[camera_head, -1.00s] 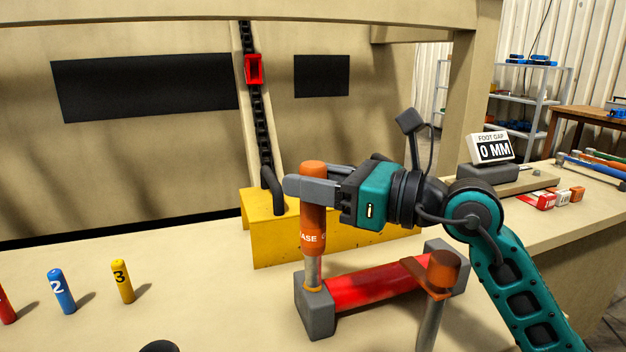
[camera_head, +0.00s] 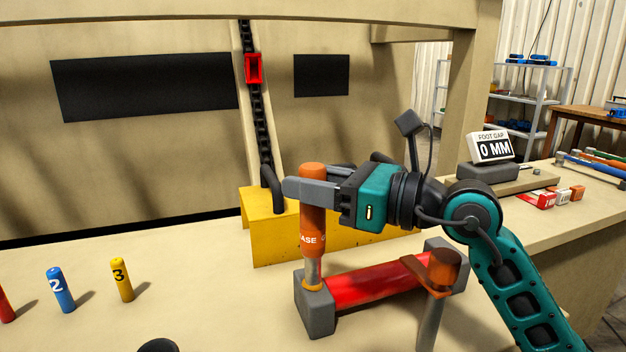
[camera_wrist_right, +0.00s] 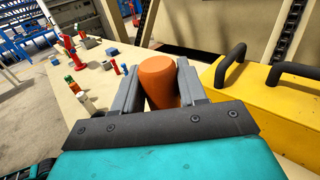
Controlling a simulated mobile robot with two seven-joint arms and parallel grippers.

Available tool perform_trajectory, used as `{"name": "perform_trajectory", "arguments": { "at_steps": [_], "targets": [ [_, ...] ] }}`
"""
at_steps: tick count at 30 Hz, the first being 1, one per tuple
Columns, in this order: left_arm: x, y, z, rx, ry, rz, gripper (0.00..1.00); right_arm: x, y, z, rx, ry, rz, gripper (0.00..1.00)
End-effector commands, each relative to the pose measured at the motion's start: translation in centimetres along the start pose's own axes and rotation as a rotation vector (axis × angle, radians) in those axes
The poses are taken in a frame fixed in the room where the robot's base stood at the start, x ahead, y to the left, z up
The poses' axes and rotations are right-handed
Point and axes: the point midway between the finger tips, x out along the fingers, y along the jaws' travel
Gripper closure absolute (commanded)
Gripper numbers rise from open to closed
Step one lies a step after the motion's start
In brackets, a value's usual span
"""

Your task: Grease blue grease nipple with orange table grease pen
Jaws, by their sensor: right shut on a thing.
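The orange grease pen (camera_head: 313,230) is upright in my right gripper (camera_head: 300,188), which is shut on its upper body. Its silver lower end stands at an orange-yellow collar on top of the grey block (camera_head: 317,312), at the left end of a red roller (camera_head: 372,284). Contact at the tip cannot be told exactly. In the right wrist view the pen's rounded orange top (camera_wrist_right: 160,80) sits between the fingers. I cannot make out a blue grease nipple at the pen's tip. A blue peg marked 2 (camera_head: 61,290) stands at the left. My left gripper is not in view.
A yellow block (camera_head: 262,240) with dark handles stands just behind the pen. A brown-orange capped post (camera_head: 444,268) stands at the roller's right. A yellow peg marked 3 (camera_head: 122,281) stands left. The bench between pegs and roller is clear. A display (camera_head: 490,147) reads 0 MM.

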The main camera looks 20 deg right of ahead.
Motion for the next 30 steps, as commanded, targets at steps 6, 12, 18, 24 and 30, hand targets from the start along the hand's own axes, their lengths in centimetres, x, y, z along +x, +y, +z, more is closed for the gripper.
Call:
{"name": "perform_trajectory", "arguments": {
  "at_steps": [6,12,18,24,30],
  "targets": [
    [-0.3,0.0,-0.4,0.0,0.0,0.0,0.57,0.0,0.0,0.7,-0.002,-0.005,-0.001,1.0],
    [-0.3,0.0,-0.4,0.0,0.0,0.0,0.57,-0.1,0.0,0.8,-0.002,-0.006,-0.001,1.0],
    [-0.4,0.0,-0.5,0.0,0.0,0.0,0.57,-0.1,0.0,1.0,-0.003,-0.007,-0.001,1.0],
    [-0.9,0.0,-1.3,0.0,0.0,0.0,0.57,-0.1,0.0,2.0,-0.003,-0.007,-0.001,1.0],
    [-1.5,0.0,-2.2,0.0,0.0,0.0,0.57,-0.1,0.0,3.3,-0.004,-0.007,-0.001,1.0]
  ]
}}
